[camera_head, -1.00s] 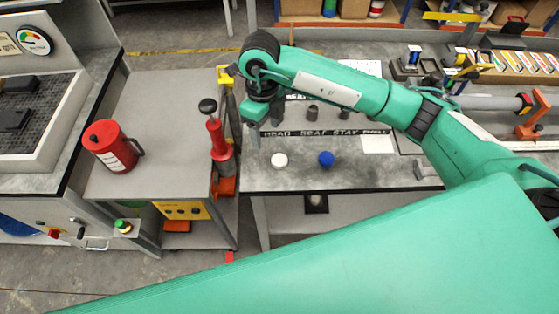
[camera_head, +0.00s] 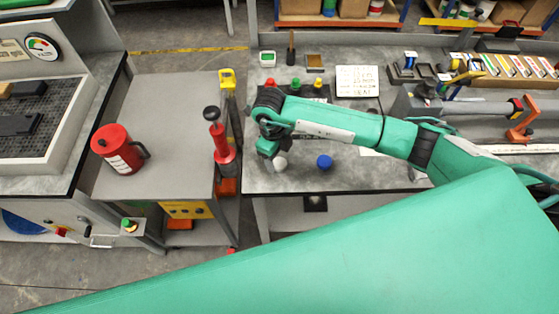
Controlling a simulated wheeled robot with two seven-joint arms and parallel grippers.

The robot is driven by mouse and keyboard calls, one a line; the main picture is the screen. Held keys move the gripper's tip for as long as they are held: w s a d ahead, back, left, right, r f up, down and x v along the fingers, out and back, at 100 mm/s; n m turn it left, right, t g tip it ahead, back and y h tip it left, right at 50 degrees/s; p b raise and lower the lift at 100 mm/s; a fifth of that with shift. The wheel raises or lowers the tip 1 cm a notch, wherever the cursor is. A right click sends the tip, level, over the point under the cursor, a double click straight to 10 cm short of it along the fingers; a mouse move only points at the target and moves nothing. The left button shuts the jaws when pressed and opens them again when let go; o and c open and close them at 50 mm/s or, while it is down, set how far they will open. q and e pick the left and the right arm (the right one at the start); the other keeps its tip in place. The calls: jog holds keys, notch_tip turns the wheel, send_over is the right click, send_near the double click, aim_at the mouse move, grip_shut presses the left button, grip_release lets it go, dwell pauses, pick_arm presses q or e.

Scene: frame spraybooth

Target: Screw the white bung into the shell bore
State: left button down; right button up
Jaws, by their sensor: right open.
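A white bung (camera_head: 281,164) stands on the front part of the grey bench, left of a blue bung (camera_head: 324,162). My right arm reaches in from the right, over the bench. Its gripper (camera_head: 272,162) points down just left of the white bung and partly covers it. The jaws are open; I cannot tell whether a finger touches the bung. A grey horizontal tube (camera_head: 480,106) lies at the right of the bench by an orange stand; I cannot tell whether it is the shell, and no bore shows clearly. My left gripper is out of view.
A red pump-like tool (camera_head: 219,142) stands left of the gripper. A red jug (camera_head: 119,150) stands on the grey side table (camera_head: 170,100). Red, green and yellow-topped pieces (camera_head: 295,86) and a white card (camera_head: 357,80) sit behind my arm. The bench front by the bungs is clear.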

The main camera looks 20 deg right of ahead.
aim_at(280, 166)
jog(key=shift+s+f+p, duration=0.1)
jog(key=shift+f+p, duration=0.2)
jog(key=shift+f, duration=0.95)
jog(key=shift+d, duration=0.1)
jog(key=c, duration=1)
jog(key=shift+r, duration=0.1)
jog(key=shift+c, duration=0.2)
